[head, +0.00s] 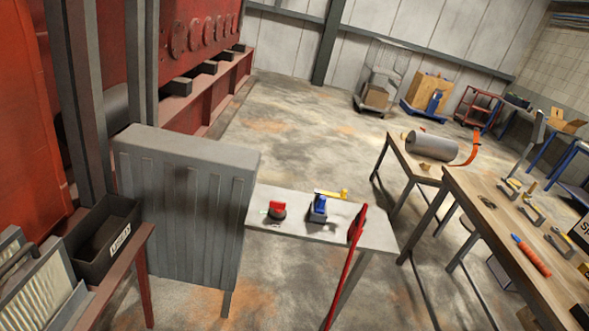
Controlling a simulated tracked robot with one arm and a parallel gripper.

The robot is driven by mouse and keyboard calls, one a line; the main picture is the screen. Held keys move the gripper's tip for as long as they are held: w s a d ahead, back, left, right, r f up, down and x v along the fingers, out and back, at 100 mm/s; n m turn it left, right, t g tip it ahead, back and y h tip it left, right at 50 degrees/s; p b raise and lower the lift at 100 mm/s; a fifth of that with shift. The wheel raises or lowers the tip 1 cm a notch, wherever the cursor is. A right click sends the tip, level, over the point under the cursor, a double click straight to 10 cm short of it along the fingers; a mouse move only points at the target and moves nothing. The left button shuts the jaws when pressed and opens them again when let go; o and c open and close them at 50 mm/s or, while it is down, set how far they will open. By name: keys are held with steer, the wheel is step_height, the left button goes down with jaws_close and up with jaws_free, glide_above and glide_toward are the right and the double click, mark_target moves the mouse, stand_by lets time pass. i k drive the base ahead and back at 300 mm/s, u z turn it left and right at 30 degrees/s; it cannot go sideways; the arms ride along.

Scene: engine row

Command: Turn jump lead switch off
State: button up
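A small light-topped table (345,232) stands in the middle of the view. A red rotary knob on a dark round base (277,211) sits near its left end and looks like the jump lead switch. A small greenish mark shows at the knob's left side; its on or off setting is too small to read. A blue device (318,208) stands right of it, with a yellow-handled item (331,194) behind. My gripper is not in view.
A grey ribbed cabinet (190,205) stands directly left of the table. A red bar (346,265) rises at the table's right front. A black labelled bin (103,240) is at left. Wooden benches with tools (510,215) stand at right. The floor behind the table is open.

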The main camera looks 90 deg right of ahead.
mark_target(279, 207)
steer(key=z, duration=2.1)
